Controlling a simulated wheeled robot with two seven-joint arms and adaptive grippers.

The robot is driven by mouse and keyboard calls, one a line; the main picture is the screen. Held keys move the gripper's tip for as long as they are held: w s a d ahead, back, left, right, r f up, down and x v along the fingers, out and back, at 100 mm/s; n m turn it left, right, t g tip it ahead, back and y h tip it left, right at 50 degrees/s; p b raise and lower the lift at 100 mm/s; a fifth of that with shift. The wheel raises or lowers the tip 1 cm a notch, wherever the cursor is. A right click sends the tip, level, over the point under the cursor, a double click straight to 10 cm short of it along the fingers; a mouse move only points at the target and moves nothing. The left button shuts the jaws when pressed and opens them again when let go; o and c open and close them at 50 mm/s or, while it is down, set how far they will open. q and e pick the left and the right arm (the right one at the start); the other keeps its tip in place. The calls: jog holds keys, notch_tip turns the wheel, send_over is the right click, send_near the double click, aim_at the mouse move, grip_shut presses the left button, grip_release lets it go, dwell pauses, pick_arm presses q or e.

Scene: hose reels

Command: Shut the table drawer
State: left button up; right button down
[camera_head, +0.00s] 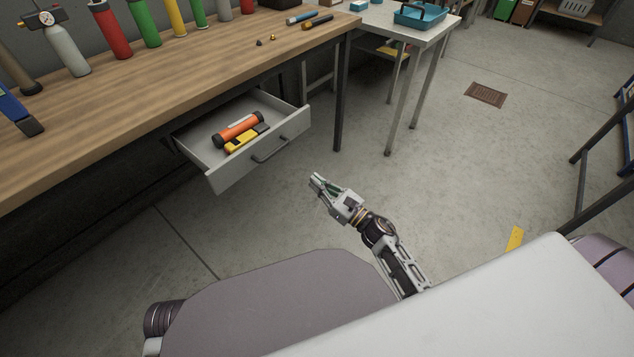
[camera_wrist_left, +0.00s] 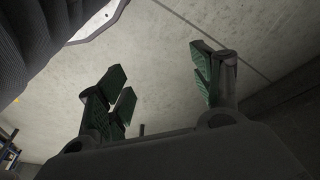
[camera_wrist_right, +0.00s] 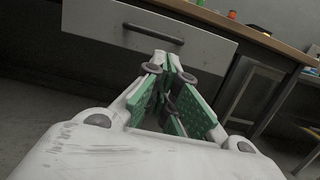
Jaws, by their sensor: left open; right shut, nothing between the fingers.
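The table drawer (camera_head: 222,178) is pulled out from under the wooden table (camera_head: 180,75). It is light grey with a dark bar handle (camera_head: 270,150). An orange cylinder with black ends (camera_head: 238,130) and a yellow item (camera_head: 241,141) lie inside it. My right gripper (camera_head: 315,180) is shut and empty, in front of the drawer and to the right of its handle, apart from it. In the right wrist view the drawer front (camera_wrist_right: 205,48) and handle (camera_wrist_right: 153,34) are beyond the fingertips. My left gripper (camera_wrist_left: 160,85) is open and empty over bare floor; the head view does not show it.
Several coloured cylinders, including a red one (camera_head: 110,32), stand along the table's back. A dark table leg (camera_head: 342,95) is right of the drawer. A white side table (camera_head: 400,25) holds a blue tray (camera_head: 421,17).

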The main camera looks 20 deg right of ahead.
pick_arm(q)
jog(key=shift+d+r+b, duration=0.1)
jog(key=shift+r+b, duration=0.25)
jog(key=shift+r, duration=0.2)
pick_arm(e)
jog(key=x, duration=1.2)
jog(key=shift+w+a+r, duration=0.1)
jog(key=shift+w, duration=0.05)
jog(key=shift+w, duration=0.1)
